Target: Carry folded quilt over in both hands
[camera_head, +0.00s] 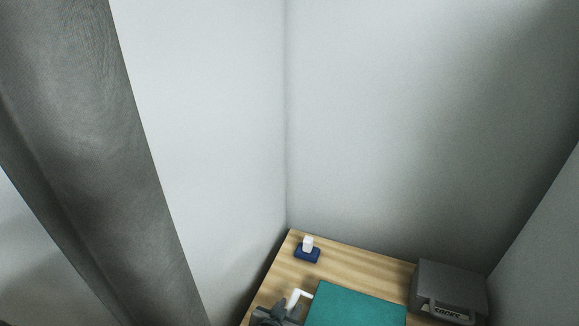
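A flat teal piece (357,308), which looks like the folded quilt, lies on the wooden surface at the bottom of the head view. Its near part is cut off by the frame edge. My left gripper (278,314) shows only in part at the bottom edge, just left of the teal piece. Its fingers are mostly cut off, so I cannot tell whether it is open, shut or touching the quilt. My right gripper is not in view.
The wooden tabletop (350,266) sits in a corner between pale walls. A small blue box with a white top (307,252) stands at its back left. A dark grey lidded case with a handle (450,285) stands at the right. A white bent piece (299,296) shows beside my gripper.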

